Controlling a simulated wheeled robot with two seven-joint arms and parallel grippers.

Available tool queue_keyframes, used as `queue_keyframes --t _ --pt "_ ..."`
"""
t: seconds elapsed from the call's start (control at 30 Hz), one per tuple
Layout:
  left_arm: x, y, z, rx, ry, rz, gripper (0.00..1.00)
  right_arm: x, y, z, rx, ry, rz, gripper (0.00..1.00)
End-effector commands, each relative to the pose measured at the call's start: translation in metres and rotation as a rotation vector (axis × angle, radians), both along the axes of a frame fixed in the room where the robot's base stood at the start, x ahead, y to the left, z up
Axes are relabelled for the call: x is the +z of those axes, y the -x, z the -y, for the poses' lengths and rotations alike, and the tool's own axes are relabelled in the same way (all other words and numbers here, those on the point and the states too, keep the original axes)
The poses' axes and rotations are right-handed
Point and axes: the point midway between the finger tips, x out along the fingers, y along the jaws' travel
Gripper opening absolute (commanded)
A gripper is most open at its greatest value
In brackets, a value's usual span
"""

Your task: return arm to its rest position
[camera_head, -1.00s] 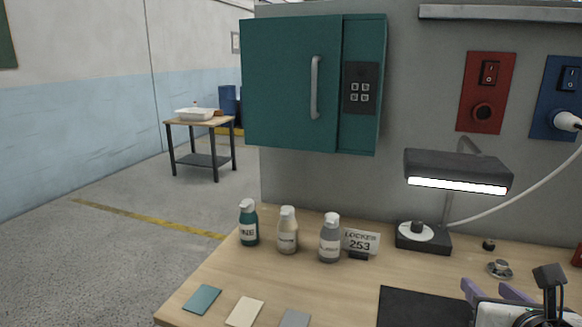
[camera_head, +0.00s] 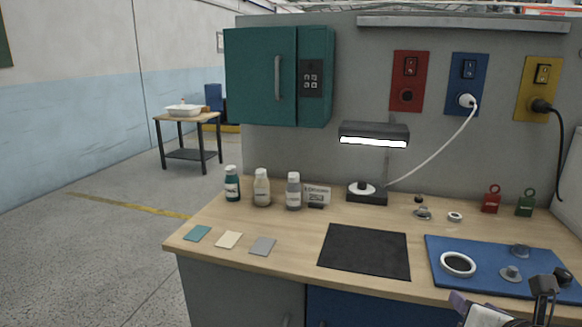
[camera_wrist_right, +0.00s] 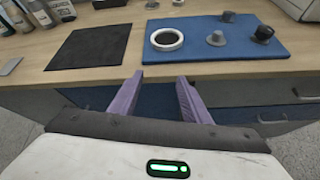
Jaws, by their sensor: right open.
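My right gripper (camera_wrist_right: 155,95) shows in the right wrist view with its two purple fingers apart and nothing between them. It is in front of the workbench (camera_head: 300,222), near the front edge. In the head view only part of my right arm shows at the bottom right corner, and the fingertips are hardly visible there. My left gripper is not in either view.
A black mat (camera_head: 365,250) and a blue mat (camera_head: 440,262) with a white ring (camera_head: 458,264) and knobs lie on the bench.

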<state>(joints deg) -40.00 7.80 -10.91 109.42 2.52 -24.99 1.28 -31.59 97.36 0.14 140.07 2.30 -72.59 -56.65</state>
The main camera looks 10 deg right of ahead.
Motion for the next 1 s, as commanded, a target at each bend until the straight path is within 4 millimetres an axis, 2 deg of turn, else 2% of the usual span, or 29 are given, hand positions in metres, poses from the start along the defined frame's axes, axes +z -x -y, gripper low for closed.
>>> queue_keyframes --t 0.13,0.27,0.37,0.47,0.6,0.67,0.8,0.9,1.0 --pt "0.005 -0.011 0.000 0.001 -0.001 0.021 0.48 -0.033 0.009 0.004 -0.083 -0.165 0.001 0.43" --pt "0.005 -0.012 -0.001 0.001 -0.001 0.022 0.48 -0.068 0.020 0.005 -0.177 -0.341 0.004 0.43" --pt "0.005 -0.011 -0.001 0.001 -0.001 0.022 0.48 -0.105 0.034 0.001 -0.282 -0.525 0.011 0.43" --pt "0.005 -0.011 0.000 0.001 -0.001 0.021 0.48 -0.151 0.052 -0.012 -0.421 -0.757 0.020 0.43" --pt "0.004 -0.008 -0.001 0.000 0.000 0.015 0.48 -0.212 0.080 -0.045 -0.635 -1.088 0.041 0.43" --pt "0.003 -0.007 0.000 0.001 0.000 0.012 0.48 -0.235 0.092 -0.065 -0.732 -1.228 0.053 0.43" --pt "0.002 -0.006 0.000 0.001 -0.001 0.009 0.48 -0.281 0.117 -0.121 -0.968 -1.546 0.080 0.43" --pt "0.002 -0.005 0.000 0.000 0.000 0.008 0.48 -0.302 0.131 -0.166 -1.132 -1.756 0.103 0.43" --pt "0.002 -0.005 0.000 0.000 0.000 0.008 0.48 -0.314 0.139 -0.205 -1.273 -1.925 0.125 0.43"
